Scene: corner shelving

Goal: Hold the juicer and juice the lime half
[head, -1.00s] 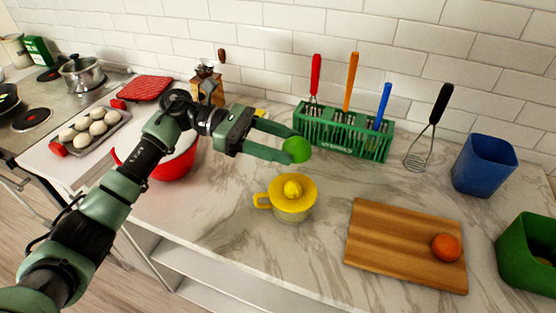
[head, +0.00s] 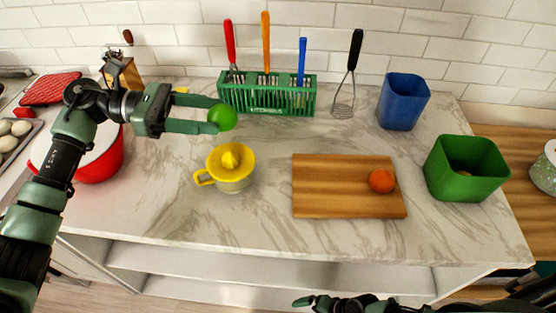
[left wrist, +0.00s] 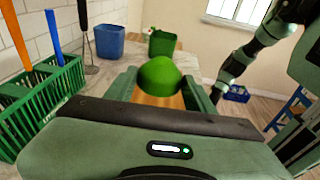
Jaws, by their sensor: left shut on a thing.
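The yellow juicer (head: 231,172) stands upright on the marble counter, its ribbed cone facing up and its handle pointing left. My left gripper (head: 214,118) is shut on the green lime half (head: 224,116) and holds it in the air behind and slightly left of the juicer, clear of the cone. The lime also shows between the fingers in the left wrist view (left wrist: 160,76). Its cut face cannot be made out. My right gripper (head: 314,302) is at the bottom edge of the head view, below the counter front and away from the juicer; its jaws are unclear.
A wooden board (head: 330,190) with an orange fruit (head: 382,181) lies right of the juicer. A blue bin (head: 403,100) and green bin (head: 465,170) are at right, a red pot (head: 105,165) at left.

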